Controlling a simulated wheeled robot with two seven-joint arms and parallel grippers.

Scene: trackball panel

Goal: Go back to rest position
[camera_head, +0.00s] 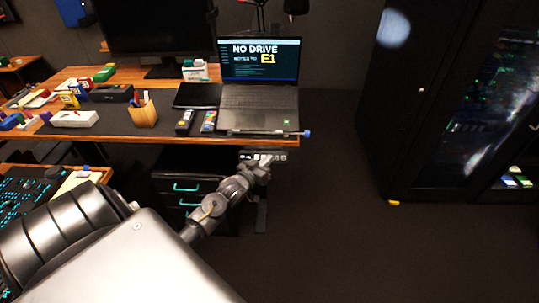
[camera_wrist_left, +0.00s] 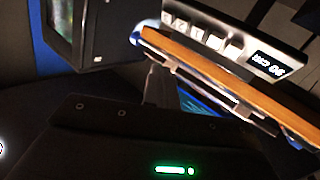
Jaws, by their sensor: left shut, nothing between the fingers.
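My left gripper (camera_head: 267,161) is at the end of the arm that reaches out from the lower left in the head view. It is shut and empty. Its tip is close to a small panel (camera_head: 276,156) below the desk's front edge; whether they touch cannot be told. In the left wrist view the panel (camera_wrist_left: 205,38) shows a row of pale buttons and a small lit display, beside a wooden edge. My right gripper is not in view.
The wooden desk (camera_head: 90,136) carries an open laptop (camera_head: 258,105), a pen holder (camera_head: 143,112) and small boxes. A drawer unit (camera_head: 170,188) stands beneath. A dark cabinet (camera_head: 400,120) stands at the right. The floor (camera_head: 350,245) between is clear.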

